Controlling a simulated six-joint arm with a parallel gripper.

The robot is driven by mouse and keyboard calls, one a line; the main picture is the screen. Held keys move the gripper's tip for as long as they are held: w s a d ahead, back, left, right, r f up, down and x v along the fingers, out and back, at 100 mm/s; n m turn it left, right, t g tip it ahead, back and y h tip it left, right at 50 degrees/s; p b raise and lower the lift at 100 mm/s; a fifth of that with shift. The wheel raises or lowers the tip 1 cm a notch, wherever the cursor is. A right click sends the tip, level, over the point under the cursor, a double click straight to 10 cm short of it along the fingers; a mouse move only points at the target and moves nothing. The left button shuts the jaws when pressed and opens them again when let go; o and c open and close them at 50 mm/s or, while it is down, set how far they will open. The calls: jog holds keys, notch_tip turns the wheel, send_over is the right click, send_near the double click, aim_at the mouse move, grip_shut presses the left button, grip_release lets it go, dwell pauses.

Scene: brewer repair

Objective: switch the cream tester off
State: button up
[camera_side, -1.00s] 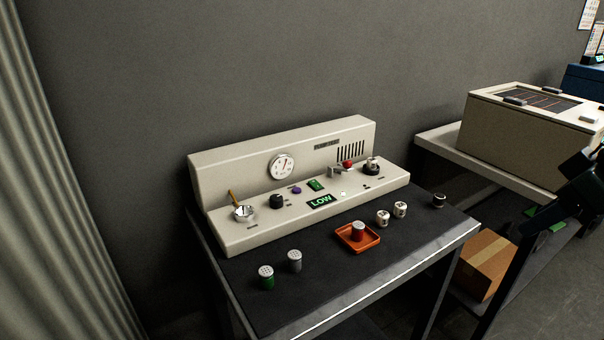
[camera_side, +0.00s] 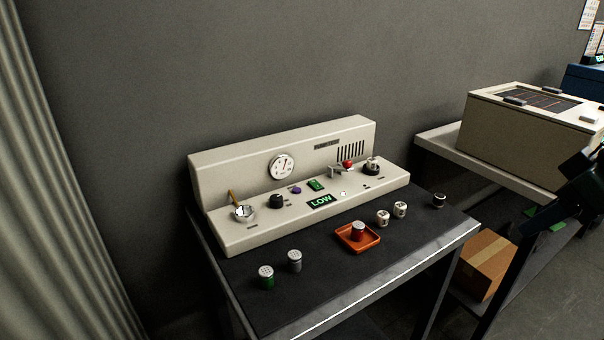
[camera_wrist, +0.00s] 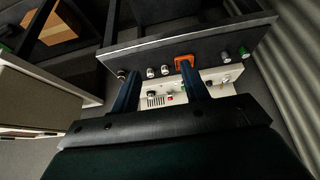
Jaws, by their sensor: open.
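The cream tester (camera_side: 280,150) stands on the dark table against the wall in the side view. Its sloped front panel carries a lever with a tan handle (camera_side: 233,198) at the left, a black knob (camera_side: 276,201), a purple button (camera_side: 296,190), a green rocker (camera_side: 316,185), a lit LOW display (camera_side: 321,201), a red-topped lever (camera_side: 347,165) and a socket with a part at the right. A round dial (camera_side: 282,166) is on the upright back. In the wrist view, my gripper (camera_wrist: 160,88) is open and empty, its two fingers apart above the tester (camera_wrist: 215,76), hiding part of it.
An orange tray (camera_side: 371,245) holding a red-bodied cylinder lies before the tester. Several capped cylinders stand around it, including a green one (camera_side: 266,281) and white ones (camera_side: 383,217). A beige box (camera_side: 520,130) stands on the right table, with a carton (camera_side: 492,270) below.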

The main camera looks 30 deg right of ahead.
jog(key=shift+c, duration=0.4)
jog(key=shift+w, duration=0.1)
jog(key=c, duration=0.7)
jog(key=shift+w+r, duration=0.1)
jog(key=shift+w, duration=0.1)
grip_shut()
jog(key=w+a+f+t, duration=0.1)
jog(key=w+a+f, duration=0.1)
jog(key=w, duration=1.1)
jog(key=w+a+f+t, duration=0.1)
jog(key=w+f+t, duration=0.1)
jog(key=w, duration=1)
jog(key=w+a+f+t, duration=0.1)
jog(key=w+a+f, duration=0.1)
jog(key=w, duration=1.1)
jog(key=shift+w+a+t, duration=0.3)
jog(key=shift+t, duration=0.1)
